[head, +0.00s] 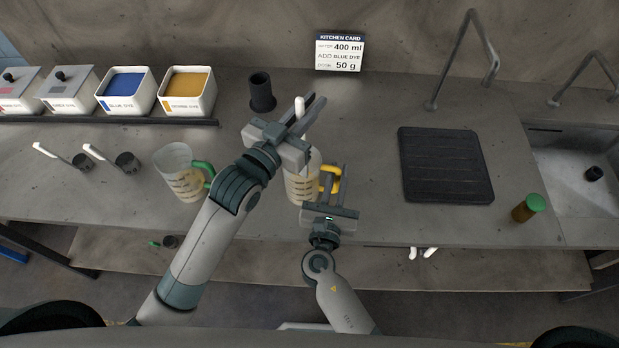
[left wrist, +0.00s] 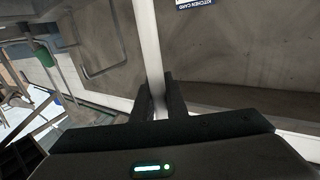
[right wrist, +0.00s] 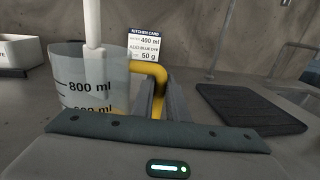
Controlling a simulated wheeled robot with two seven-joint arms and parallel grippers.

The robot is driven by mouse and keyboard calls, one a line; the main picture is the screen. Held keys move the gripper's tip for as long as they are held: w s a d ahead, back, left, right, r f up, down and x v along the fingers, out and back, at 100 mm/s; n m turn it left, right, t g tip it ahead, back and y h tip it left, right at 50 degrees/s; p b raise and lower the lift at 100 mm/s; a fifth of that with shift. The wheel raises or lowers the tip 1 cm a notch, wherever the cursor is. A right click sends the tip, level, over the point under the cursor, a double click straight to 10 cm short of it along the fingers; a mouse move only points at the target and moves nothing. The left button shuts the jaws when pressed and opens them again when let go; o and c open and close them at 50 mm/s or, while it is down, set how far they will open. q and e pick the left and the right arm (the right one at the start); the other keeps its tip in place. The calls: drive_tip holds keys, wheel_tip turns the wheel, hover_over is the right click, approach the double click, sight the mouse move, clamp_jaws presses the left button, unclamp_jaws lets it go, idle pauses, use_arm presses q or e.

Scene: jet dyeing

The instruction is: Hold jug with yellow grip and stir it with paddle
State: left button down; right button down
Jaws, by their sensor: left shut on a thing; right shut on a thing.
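The jug with the yellow grip (head: 301,184) stands on the counter, partly hidden behind my left gripper in the head view. It also shows in the right wrist view (right wrist: 68,72), with volume marks on its clear wall. My right gripper (head: 333,178) is shut on the jug's yellow grip (right wrist: 157,82). My left gripper (head: 308,112) is above the jug and shut on the white paddle (left wrist: 152,45). In the right wrist view the paddle's white shaft (right wrist: 93,22) goes down into the jug.
A second jug with a green grip (head: 178,172) stands to the left. A dark cup (head: 262,92) stands behind my left gripper. Dye bins line the back left, including blue dye (head: 126,88). A black mat (head: 445,165) and a green-capped bottle (head: 528,207) are to the right.

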use_arm(q)
wheel_tip(320, 180, up, 10)
drive_tip(key=shift+r, duration=0.15)
idle(0.8)
idle(0.4)
use_arm(e)
drive_tip(key=c, duration=1.7)
unclamp_jaws()
drive_tip(key=shift+o, duration=0.2)
drive_tip(key=shift+s, duration=0.1)
drive_tip(key=s+a, duration=0.2)
drive_tip(key=s, duration=0.9)
drive_tip(key=shift+s, duration=0.35)
use_arm(q)
drive_tip(key=shift+s, duration=0.1)
